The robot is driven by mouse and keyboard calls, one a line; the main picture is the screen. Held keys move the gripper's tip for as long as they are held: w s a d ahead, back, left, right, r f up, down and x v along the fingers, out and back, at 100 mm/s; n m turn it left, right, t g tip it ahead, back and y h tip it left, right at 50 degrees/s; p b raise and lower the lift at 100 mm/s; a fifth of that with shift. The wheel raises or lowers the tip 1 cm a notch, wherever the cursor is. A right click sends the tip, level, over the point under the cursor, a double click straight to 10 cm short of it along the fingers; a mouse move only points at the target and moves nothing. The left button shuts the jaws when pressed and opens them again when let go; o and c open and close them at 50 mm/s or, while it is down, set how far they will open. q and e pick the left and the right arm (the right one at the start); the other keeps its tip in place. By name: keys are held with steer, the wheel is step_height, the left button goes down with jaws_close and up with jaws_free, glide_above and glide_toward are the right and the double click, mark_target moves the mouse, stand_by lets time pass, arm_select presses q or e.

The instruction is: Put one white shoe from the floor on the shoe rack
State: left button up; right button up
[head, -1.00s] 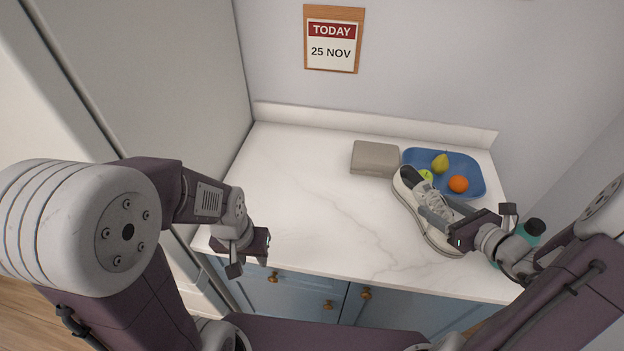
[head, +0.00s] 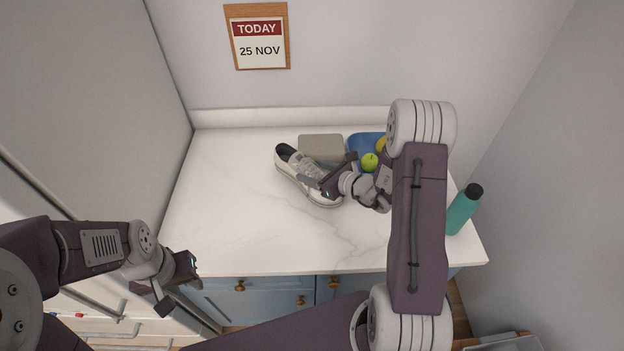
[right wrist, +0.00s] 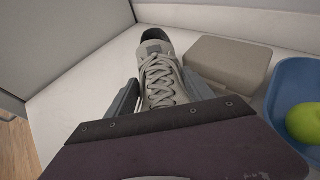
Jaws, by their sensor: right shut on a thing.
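A white shoe (head: 290,165) with grey laces is over the white countertop, its dark opening towards the wall. My right gripper (head: 322,181) is shut on the shoe. In the right wrist view the shoe (right wrist: 158,62) lies between its two fingers, laces up. I cannot tell whether the sole touches the counter. My left gripper (head: 178,287) hangs in front of the counter's left end, apart from the shoe; its jaw opening is not clear. I see no shoe rack, and no other shoe clearly.
The countertop (head: 235,220) is clear at left and front. Behind the shoe are a grey-brown box (head: 320,147) and a blue tray (head: 360,141) with fruit, partly hidden by my right arm. A teal bottle (head: 462,212) stands at the right end. A tall cabinet (head: 120,120) borders the left.

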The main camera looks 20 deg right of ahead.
steer(key=shift+w+a+f, duration=0.1)
steer(key=shift+w+f, duration=0.05)
steer(key=shift+f, duration=2.05)
steer(key=o, duration=1.8)
steer(key=shift+c, duration=0.2)
